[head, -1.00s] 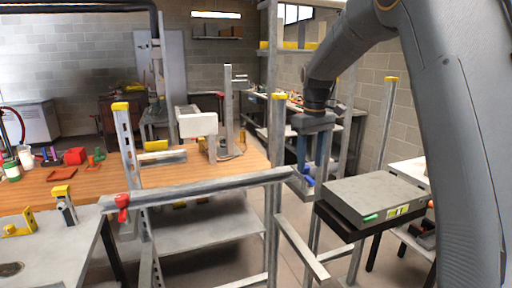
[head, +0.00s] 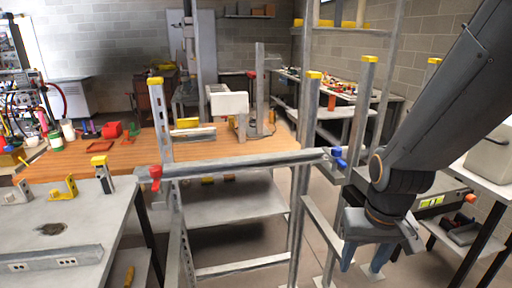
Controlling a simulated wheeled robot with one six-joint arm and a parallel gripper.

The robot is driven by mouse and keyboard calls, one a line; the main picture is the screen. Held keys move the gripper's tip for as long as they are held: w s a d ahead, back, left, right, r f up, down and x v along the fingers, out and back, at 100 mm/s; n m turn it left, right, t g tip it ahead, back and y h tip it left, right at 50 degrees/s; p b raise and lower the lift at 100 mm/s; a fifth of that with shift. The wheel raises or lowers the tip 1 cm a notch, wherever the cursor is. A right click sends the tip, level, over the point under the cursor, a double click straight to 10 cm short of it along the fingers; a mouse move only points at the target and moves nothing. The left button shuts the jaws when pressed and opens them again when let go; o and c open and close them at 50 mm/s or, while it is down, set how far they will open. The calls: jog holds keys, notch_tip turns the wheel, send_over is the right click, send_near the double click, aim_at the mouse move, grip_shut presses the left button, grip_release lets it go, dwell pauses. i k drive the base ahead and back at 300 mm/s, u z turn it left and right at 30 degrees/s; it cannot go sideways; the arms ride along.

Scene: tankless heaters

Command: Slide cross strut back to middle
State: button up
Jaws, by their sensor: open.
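The cross strut (head: 235,164) is a grey metal bar lying nearly level across the upright posts in the head view. A red clamp knob (head: 155,173) sits at its left end and a blue knob (head: 338,154) at its right end. My gripper (head: 360,262) is at the lower right, pointing down, with its two blue-grey fingers apart and nothing between them. It is right of and below the strut's right end, apart from it.
Yellow-capped uprights (head: 309,130) stand around the strut. A grey table (head: 60,225) with brackets is at left and a wooden bench (head: 110,155) is behind. A lower grey shelf (head: 230,203) lies below the strut. A light table stands at right.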

aim_at(184, 171)
jog(key=z, duration=0.35)
jog(key=k, duration=0.45)
jog(key=u, duration=0.05)
jog(key=i, duration=0.95)
jog(key=u, duration=1.1)
